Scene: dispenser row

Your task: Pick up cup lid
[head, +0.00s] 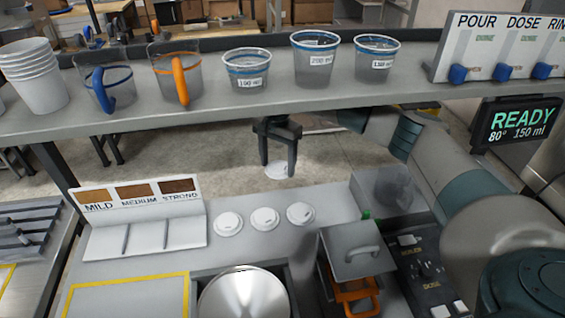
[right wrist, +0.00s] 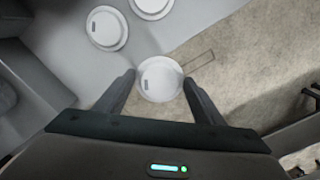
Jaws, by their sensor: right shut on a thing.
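My right gripper (head: 279,160) is shut on a white cup lid (head: 278,170). It holds the lid raised behind the back edge of the lower counter, under the upper shelf. In the right wrist view the held cup lid (right wrist: 160,79) sits between the two fingertips of the right gripper (right wrist: 159,80). Three more white cup lids lie in a row on the counter: a left one (head: 229,224), a middle one (head: 265,219) and a right one (head: 300,213). My left gripper is not in view.
The upper shelf (head: 220,107) carries stacked white cups (head: 33,75), mugs and measuring cups above the gripper. A MILD/MEDIUM/STRONG holder (head: 140,222) stands left of the lids. A lidded box (head: 355,250), a round metal bowl (head: 243,292) and a control panel (head: 425,268) stand in front.

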